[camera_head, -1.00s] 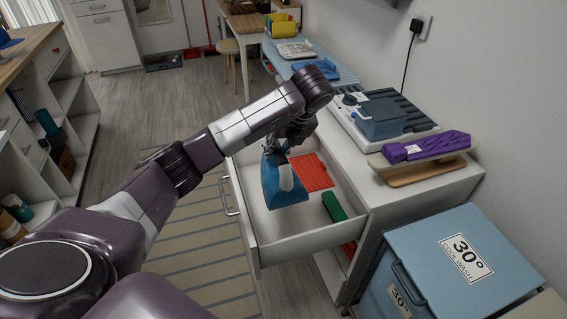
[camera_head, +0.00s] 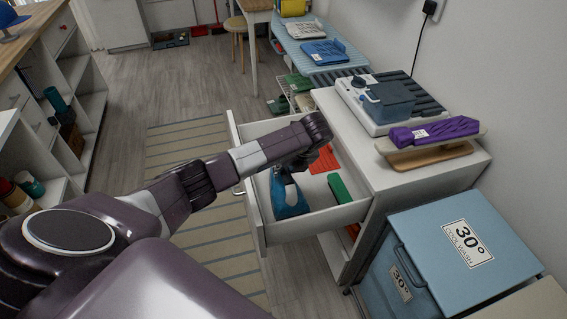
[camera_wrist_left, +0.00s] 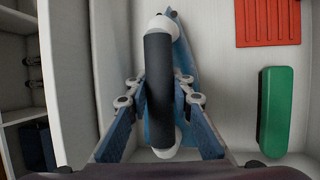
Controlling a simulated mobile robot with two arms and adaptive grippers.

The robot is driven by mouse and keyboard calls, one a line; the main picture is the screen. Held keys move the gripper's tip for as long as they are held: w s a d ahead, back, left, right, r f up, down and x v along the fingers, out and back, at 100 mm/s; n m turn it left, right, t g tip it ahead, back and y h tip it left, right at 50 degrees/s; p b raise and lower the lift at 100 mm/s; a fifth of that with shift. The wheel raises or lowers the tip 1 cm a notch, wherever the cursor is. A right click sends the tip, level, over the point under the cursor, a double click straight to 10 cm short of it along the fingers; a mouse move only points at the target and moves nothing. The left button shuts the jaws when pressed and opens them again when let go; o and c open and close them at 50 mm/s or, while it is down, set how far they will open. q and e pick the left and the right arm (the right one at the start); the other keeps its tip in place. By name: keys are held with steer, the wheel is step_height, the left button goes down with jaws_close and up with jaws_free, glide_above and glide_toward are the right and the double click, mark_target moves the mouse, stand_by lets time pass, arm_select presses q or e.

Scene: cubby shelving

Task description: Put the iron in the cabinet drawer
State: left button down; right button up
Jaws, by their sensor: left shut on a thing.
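The blue iron (camera_head: 289,197) is inside the open cabinet drawer (camera_head: 315,223), at the drawer's left side near the front panel. My left gripper (camera_head: 291,165) is above it, pointing down. In the left wrist view the gripper's fingers (camera_wrist_left: 158,88) are on both sides of the iron's dark handle (camera_wrist_left: 158,60) and are shut on it. The blue body of the iron (camera_wrist_left: 184,62) shows beneath the handle. The iron looks at or close to the drawer floor, but I cannot tell whether it touches. My right gripper is not in view.
A red ribbed piece (camera_head: 325,159) and a green block (camera_head: 339,188) lie in the drawer, right of the iron. The white cabinet top holds a blue-grey appliance (camera_head: 390,102) and a purple item (camera_head: 434,132) on a wooden board. A blue laundry bin (camera_head: 445,250) stands in front.

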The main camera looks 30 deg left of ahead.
arm_select(q)
steer(key=shift+w+f, duration=0.15)
steer(key=shift+f, duration=0.55)
steer(key=c, duration=2.1)
jaws_free()
steer(key=shift+s+f, duration=0.15)
steer(key=shift+s, duration=0.05)
steer(key=o, duration=0.4)
steer(key=b+v, duration=0.1)
steer(key=v, duration=1.1)
